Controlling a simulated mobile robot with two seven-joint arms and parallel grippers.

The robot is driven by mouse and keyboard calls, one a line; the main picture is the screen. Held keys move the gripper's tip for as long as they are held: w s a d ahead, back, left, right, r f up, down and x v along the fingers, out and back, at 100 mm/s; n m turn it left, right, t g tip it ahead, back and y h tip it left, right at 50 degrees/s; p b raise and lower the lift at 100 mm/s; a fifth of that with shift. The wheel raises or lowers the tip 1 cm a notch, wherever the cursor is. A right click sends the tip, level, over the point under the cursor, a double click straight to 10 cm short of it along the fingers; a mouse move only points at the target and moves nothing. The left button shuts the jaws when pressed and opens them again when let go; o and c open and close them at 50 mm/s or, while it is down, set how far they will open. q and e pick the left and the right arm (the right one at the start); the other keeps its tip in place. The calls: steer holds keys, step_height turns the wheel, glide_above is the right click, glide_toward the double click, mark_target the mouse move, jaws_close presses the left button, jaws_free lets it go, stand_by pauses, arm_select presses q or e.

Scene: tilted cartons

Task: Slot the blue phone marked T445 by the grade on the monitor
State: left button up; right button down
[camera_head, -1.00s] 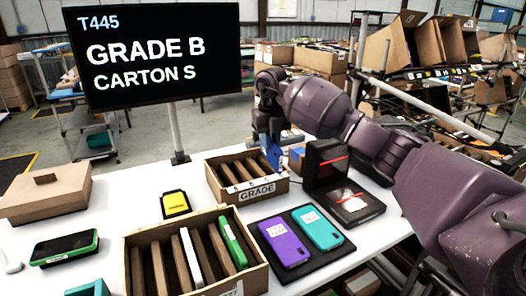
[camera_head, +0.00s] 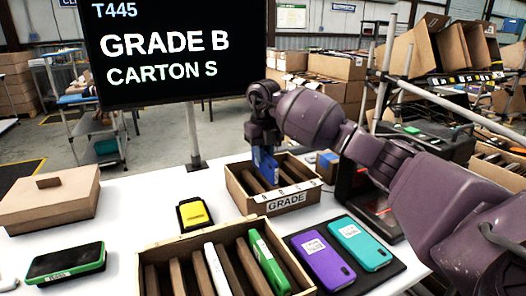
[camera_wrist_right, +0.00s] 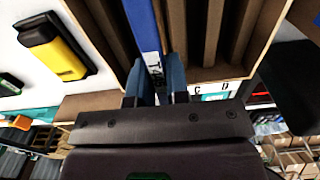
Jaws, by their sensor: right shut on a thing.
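The blue phone (camera_head: 265,164) is upright in my right gripper (camera_head: 264,146), over the near-empty wooden GRADE box (camera_head: 287,202). In the right wrist view the right gripper (camera_wrist_right: 155,78) is shut on the phone (camera_wrist_right: 142,28), whose white label faces partly toward the camera. The box's dividers (camera_wrist_right: 213,30) lie to its right there, with the letters C and D showing on the front edge. I cannot tell how far the phone's lower edge is inside a slot. The monitor (camera_head: 140,85) reads T445, GRADE B, CARTON S. My left gripper is not in view.
A front wooden box (camera_head: 163,250) holds a white and a green phone. Purple (camera_head: 322,262) and teal (camera_head: 360,243) phones lie on a dark mat. A yellow-faced device (camera_head: 194,213), a green-edged phone (camera_head: 66,262) and a lidded carton (camera_head: 50,203) are on the white table.

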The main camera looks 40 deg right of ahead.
mark_target(264, 174)
steer(key=shift+f, duration=0.85)
steer(key=shift+f+b, duration=0.3)
steer(key=shift+f, duration=1.8)
steer(key=shift+f, duration=0.3)
steer(key=c, duration=1)
jaws_free()
step_height(264, 174, up, 10)
steer(key=shift+f+p, duration=0.25)
steer(key=shift+p, duration=0.3)
steer(key=shift+r, duration=0.65)
